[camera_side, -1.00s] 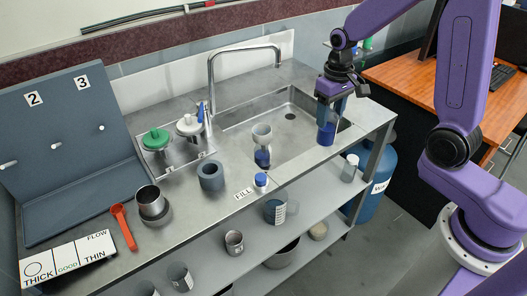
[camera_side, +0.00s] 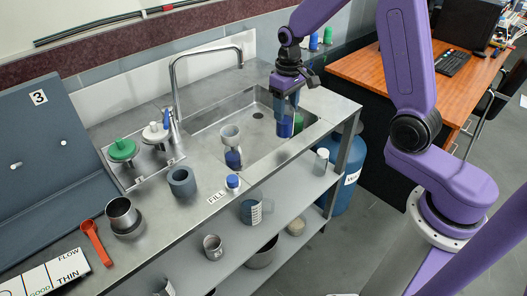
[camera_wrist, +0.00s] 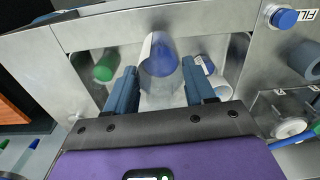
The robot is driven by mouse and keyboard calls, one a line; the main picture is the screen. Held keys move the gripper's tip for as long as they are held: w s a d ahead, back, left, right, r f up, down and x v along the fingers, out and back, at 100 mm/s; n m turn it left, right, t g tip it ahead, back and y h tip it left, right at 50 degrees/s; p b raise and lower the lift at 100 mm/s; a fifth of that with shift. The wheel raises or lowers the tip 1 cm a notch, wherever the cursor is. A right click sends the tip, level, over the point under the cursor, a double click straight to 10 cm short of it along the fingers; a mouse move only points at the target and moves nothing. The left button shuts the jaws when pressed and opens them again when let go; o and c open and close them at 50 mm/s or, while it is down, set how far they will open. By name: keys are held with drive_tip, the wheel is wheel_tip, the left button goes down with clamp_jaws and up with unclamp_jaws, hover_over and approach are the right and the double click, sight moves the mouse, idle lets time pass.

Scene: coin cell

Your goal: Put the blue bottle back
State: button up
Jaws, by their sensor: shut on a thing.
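My gripper (camera_side: 287,100) is shut on the blue bottle (camera_side: 285,128), over the right end of the sink. The bottle has a clear upper part between the fingers and a blue lower part. In the wrist view it shows between my two fingers (camera_wrist: 159,78), its blue end (camera_wrist: 158,58) pointing away from my gripper. I cannot tell if it touches anything below. A green item (camera_side: 298,122) is close beside it on the right; it also shows in the wrist view (camera_wrist: 107,65).
A tall tap (camera_side: 173,90) rises at the back of the sink (camera_side: 215,118).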

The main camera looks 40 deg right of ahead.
drive_tip(key=w+d+f+n, duration=0.2)
drive_tip(key=w+f, duration=0.3)
drive_tip(key=w, duration=0.2)
wheel_tip(320, 180, down, 8)
drive_tip(key=shift+w+d, duration=0.15)
drive_tip(key=shift+w, duration=0.15)
drive_tip(key=o, duration=1.2)
drive_tip(key=shift+f, duration=0.1)
drive_tip(key=shift+c, duration=0.2)
wheel_tip(320, 180, up, 12)
drive_tip(key=shift+r, duration=0.2)
